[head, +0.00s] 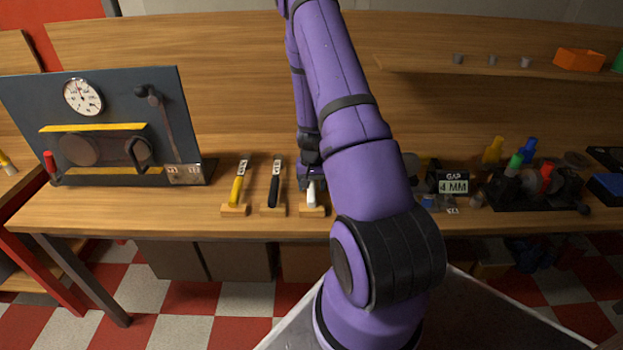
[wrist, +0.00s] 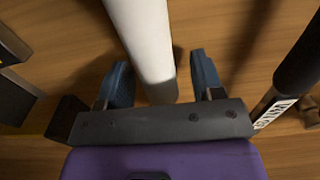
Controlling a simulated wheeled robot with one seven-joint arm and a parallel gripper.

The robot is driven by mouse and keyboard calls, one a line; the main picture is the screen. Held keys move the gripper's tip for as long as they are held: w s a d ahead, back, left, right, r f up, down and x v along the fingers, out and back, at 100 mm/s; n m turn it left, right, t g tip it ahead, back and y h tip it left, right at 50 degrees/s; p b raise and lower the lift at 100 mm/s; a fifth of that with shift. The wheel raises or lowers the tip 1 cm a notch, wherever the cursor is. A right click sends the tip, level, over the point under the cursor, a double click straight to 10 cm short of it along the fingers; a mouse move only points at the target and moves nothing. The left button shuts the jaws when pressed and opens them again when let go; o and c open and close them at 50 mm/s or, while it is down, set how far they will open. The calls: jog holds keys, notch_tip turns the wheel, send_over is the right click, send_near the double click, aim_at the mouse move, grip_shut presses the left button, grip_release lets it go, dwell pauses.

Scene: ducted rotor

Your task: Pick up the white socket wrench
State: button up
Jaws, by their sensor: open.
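The white socket wrench (head: 312,195) rests on a small wooden block on the bench, at the right end of a row of tools. In the wrist view its thick white handle (wrist: 146,45) runs from the top edge down between my two blue fingers. My gripper (wrist: 163,78) is open, with one finger on each side of the handle and a visible gap to each. In the head view my gripper (head: 312,178) is over the wrench, and my arm hides the wrench's far part.
A black-handled tool (head: 273,190) and a yellow-handled tool (head: 236,188) lie to the left on their own blocks. The black one also shows close by on the right in the wrist view (wrist: 299,60). A "GAP 4 MM" sign (head: 453,184) stands to the right.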

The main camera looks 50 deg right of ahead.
jog(key=shift+c, duration=0.4)
jog(key=c, duration=1)
jog(key=shift+r, duration=0.15)
